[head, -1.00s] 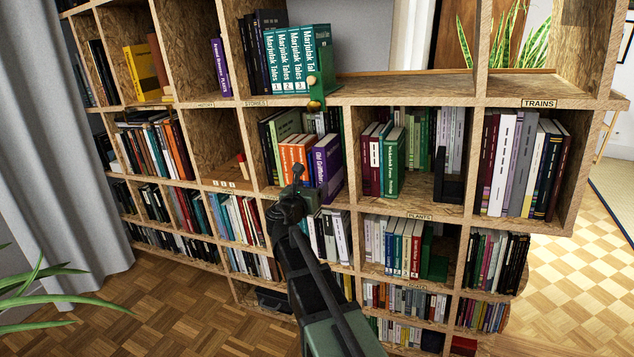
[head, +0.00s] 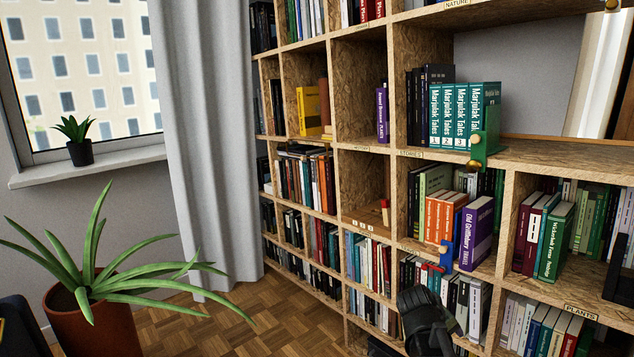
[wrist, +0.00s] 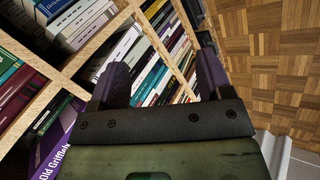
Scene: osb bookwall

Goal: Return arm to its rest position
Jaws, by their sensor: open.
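My gripper (wrist: 162,80) shows in the wrist view with its two dark fingers spread apart. Nothing is between them except a view of book rows on lower shelves behind. In the head view a black part of my arm shows at the lower edge, in front of the lower shelf rows; the fingers cannot be made out there. The arm appears apart from the shelf, but the exact gap cannot be told.
The OSB bookwall (head: 400,165) fills the right side. A purple book (head: 477,232) stands beside orange books and a blue bookend (head: 447,252). A potted plant (head: 95,325) stands at lower left by a grey curtain (head: 205,130). Parquet floor (head: 190,325) is clear between.

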